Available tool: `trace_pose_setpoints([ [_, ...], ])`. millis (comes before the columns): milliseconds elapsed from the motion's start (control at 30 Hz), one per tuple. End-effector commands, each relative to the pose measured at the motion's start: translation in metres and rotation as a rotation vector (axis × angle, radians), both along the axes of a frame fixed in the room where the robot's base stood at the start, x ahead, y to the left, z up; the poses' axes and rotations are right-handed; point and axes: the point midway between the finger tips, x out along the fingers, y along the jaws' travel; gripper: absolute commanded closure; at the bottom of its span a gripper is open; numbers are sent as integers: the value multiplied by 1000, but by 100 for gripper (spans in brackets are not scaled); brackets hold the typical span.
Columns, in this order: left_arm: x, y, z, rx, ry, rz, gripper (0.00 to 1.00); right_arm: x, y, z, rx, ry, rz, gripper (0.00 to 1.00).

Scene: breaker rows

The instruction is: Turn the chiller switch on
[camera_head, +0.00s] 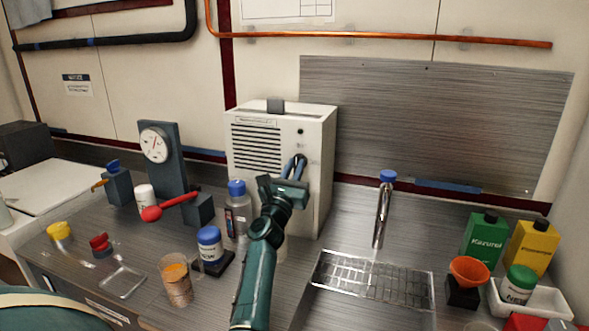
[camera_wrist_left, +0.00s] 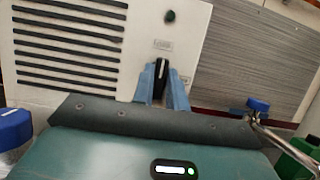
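The chiller (camera_head: 318,165) is a white box with dark vent slots, standing against the back wall. Its front also shows large in the left wrist view (camera_wrist_left: 118,38). The chiller switch (camera_wrist_left: 162,72) is a black knob with a white mark, upright under a small label. A dark green round lamp (camera_wrist_left: 170,16) sits above it. My left gripper (camera_head: 297,168) is at the chiller's front. In the left wrist view its blue fingers (camera_wrist_left: 162,84) stand on either side of the knob, with no clear gap. In the head view the gripper hides the switch. My right gripper is out of view.
Left of my arm stand a grey bottle with blue cap (camera_head: 237,210), a blue-lidded jar (camera_head: 209,244), a gauge stand (camera_head: 166,170) and a red-knobbed lever (camera_head: 170,207). To the right are a tap (camera_head: 382,215), a drain rack (camera_head: 372,282) and green and yellow containers.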

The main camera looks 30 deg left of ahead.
Motion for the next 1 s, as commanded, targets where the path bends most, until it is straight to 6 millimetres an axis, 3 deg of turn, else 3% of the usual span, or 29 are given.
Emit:
trace_pose_setpoints([
  [167, 0, 0, 0, 0, 0, 0, 100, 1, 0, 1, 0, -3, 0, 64],
  [567, 0, 0, 0, 43, 9, 1, 100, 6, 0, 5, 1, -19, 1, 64],
  [1000, 0, 2, 1, 361, 83, 2, 100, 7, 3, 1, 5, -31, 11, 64],
])
